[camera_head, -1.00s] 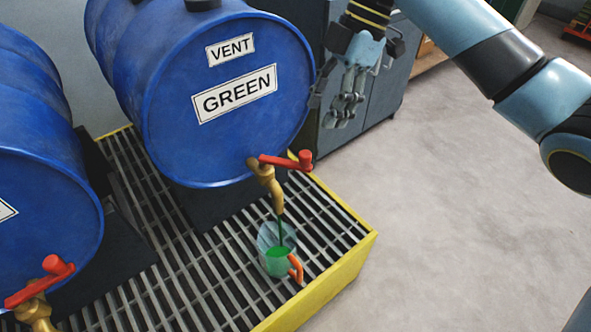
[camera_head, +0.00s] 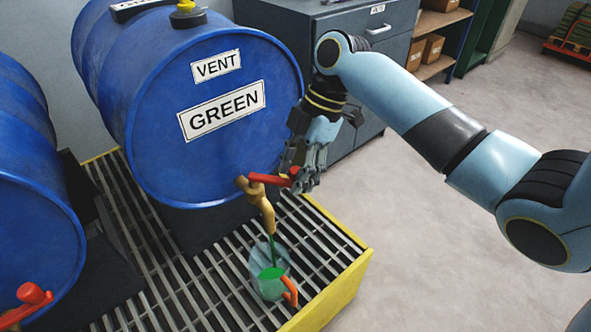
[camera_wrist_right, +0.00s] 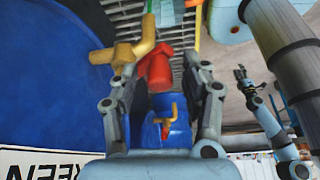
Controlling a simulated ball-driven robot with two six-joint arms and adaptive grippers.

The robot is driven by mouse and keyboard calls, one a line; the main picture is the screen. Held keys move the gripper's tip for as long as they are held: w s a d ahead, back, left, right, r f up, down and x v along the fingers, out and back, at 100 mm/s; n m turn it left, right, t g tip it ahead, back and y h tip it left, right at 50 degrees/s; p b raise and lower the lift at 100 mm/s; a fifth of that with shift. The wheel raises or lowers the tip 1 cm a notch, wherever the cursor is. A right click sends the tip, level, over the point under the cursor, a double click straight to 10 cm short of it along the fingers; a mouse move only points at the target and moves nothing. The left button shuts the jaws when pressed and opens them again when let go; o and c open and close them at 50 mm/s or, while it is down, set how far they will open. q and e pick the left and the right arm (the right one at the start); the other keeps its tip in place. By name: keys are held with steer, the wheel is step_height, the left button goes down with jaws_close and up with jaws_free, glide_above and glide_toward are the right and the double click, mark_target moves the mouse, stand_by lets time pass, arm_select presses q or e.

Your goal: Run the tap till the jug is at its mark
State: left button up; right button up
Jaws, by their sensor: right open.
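The GREEN drum's brass tap (camera_head: 262,200) has a red handle (camera_head: 270,180) turned out sideways to the right. A thin green stream runs from its spout into the clear jug (camera_head: 262,289) with an orange handle. Green liquid stands partway up the jug; I cannot make out the mark. My right gripper (camera_head: 303,176) is open at the handle's free end. In the right wrist view the red handle end (camera_wrist_right: 156,68) lies between the open fingers; contact is unclear. What looks like my left gripper (camera_wrist_right: 242,76) is small at the right there, away from the tap.
The jug stands on a slatted grate with a yellow rim (camera_head: 345,285). A second blue drum (camera_head: 30,190) with a red-handled tap (camera_head: 32,305) is at left. A grey cabinet (camera_head: 350,50) stands behind my right arm. The floor at right is clear.

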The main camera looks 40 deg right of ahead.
steer(key=shift+c, duration=1.3)
jaws_close()
arm_select(q)
steer(key=shift+s+d, duration=0.15)
steer(key=shift+s, duration=0.1)
steer(key=shift+w, duration=0.1)
